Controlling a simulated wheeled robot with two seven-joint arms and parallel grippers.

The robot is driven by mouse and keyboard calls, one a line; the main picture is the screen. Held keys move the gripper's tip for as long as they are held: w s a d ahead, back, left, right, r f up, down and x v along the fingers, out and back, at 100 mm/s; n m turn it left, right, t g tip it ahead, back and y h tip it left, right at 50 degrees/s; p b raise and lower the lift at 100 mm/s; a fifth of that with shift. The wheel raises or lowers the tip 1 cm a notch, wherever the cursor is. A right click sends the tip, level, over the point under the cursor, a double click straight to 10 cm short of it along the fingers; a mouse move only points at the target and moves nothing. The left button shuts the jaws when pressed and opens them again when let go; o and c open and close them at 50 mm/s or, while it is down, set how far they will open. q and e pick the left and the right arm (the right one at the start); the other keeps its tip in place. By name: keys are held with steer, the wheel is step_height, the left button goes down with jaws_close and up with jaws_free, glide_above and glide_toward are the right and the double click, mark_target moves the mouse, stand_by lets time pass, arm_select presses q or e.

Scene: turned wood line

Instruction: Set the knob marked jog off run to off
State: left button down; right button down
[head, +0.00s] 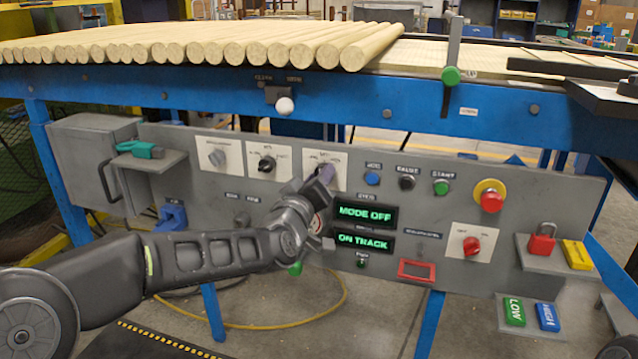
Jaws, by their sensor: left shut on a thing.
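My left gripper (325,172) reaches in from the left to the third white knob plate (336,158) on the grey control panel. It is shut on the knob there, which the fingers mostly hide. The plate's lettering is too small and too covered to read fully, so I cannot read the knob's pointer. A green display (364,216) right below reads MODE OFF. A second display (362,242) reads ON TRACK. My right gripper is not in view.
Two other plates with a grey knob (217,158) and a black knob (267,163) sit to the left. Blue (372,178), black (407,182) and green (441,187) buttons and a red emergency stop (491,200) lie right. The blue beam (370,105) with wooden rods runs above.

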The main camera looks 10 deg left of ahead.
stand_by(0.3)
arm_select(q)
steer(key=c, duration=1)
jaws_free()
steer(key=s, duration=0.5)
steer(key=s+p, duration=0.1)
steer(key=s, duration=0.1)
steer(key=shift+s+a, duration=0.25)
steer(key=shift+s, duration=0.15)
